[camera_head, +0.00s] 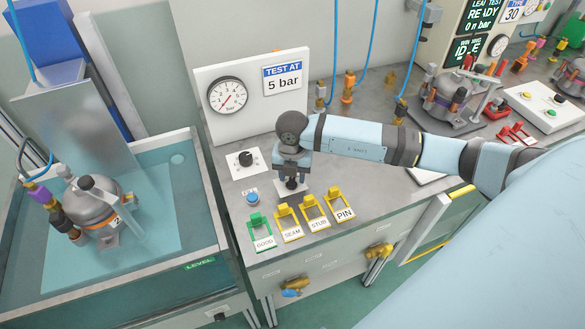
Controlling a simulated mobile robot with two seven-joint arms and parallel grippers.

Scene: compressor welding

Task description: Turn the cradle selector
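My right gripper (291,180) points down at the grey bench, its arm coming in from the right. Its fingertips are at a small light plate with a dark part (291,188), mostly hidden by the gripper. I cannot tell whether the fingers are open or shut on that part. A black rotary knob (246,158) on a white plate stands to the left of the gripper, apart from it. No label naming the cradle selector is readable, so I cannot tell which of the two it is. My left gripper is not in view.
A blue button (252,199) and green and yellow tags, including GOOD (263,232) and PIN (342,205), sit in front. A gauge (228,95) is behind. At left, a water tank (203,255) holds a grey compressor (95,208). Another compressor (442,98) stands back right.

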